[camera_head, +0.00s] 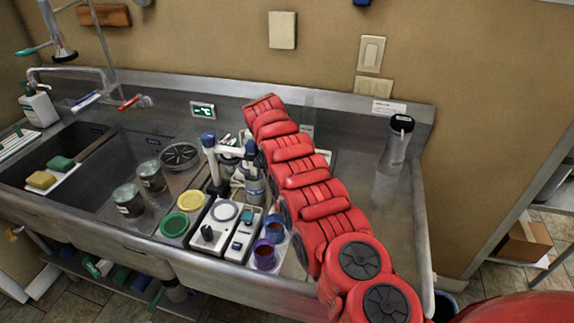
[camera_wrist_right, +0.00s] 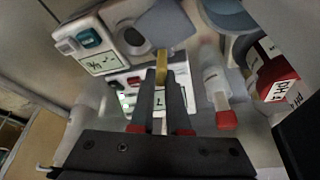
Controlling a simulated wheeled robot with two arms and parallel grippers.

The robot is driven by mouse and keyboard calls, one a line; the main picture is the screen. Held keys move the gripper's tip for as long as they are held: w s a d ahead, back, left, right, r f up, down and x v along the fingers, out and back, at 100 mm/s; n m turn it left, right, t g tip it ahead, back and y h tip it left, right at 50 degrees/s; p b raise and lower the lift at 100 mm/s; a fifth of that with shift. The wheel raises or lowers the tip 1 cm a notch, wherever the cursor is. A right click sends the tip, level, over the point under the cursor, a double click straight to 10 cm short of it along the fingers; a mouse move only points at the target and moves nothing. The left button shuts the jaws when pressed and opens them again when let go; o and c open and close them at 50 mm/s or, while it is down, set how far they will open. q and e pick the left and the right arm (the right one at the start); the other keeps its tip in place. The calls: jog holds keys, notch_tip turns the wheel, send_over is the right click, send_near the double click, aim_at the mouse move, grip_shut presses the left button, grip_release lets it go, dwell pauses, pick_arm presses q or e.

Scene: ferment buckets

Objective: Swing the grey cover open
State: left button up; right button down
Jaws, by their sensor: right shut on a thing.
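The grey cover (camera_wrist_right: 168,24) is at the top middle of the right wrist view, with a narrow yellow tab (camera_wrist_right: 162,62) at its lower edge. My right gripper (camera_wrist_right: 162,75) is shut on this tab, its two dark fingers close on either side. I cannot tell how far the cover is swung. In the head view my red right arm reaches from the lower right to the back of the sink unit; its gripper and the cover are hidden or cannot be made out there. My left gripper is in neither view.
White instruments with displays (camera_wrist_right: 98,62) sit close to the fingers. A red-capped bottle (camera_wrist_right: 215,85) is just right of them. Cups, including a purple one (camera_head: 264,256), and yellow and green lids crowd the counter. A clear cylinder (camera_head: 396,148) stands right; bare steel surrounds it.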

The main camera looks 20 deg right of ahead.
jog(key=shift+s+f, duration=0.1)
jog(key=shift+f, duration=0.05)
jog(key=c, duration=0.9)
grip_release()
jog(key=shift+r, duration=0.2)
jog(key=shift+a+r+b, duration=0.2)
jog(key=shift+r+b, duration=0.1)
jog(key=shift+r, duration=0.25)
jog(key=shift+v, duration=1.1)
jog(key=p+v, duration=1.4)
jog(key=p, duration=0.8)
jog(key=shift+s+f, duration=0.15)
jog(key=shift+f, duration=0.05)
